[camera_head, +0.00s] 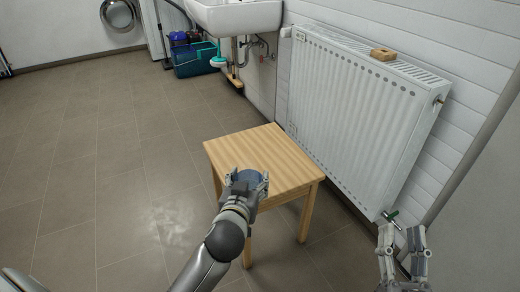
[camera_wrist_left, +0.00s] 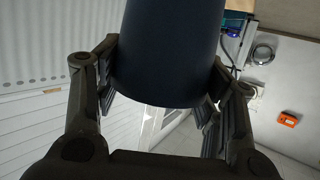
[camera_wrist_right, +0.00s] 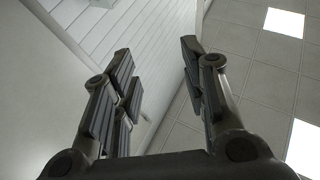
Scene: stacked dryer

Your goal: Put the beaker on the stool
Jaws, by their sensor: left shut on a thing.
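The wooden stool (camera_head: 262,152) stands in the middle of the head view, in front of the radiator. My left gripper (camera_head: 250,180) is over the front edge of the stool's seat and is shut on a dark blue beaker. The beaker (camera_wrist_left: 170,55) fills the top middle of the left wrist view between both fingers. In the head view only a small part of the beaker (camera_head: 250,175) shows, and I cannot tell whether it touches the seat. My right gripper (camera_head: 402,240) is open and empty at the lower right; its spread fingers show in the right wrist view (camera_wrist_right: 160,85).
A white radiator (camera_head: 352,105) stands along the wall close behind the stool, with a small wooden block (camera_head: 383,54) on top. A sink (camera_head: 235,18) and a teal crate (camera_head: 197,58) are at the back. The tiled floor to the left is clear.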

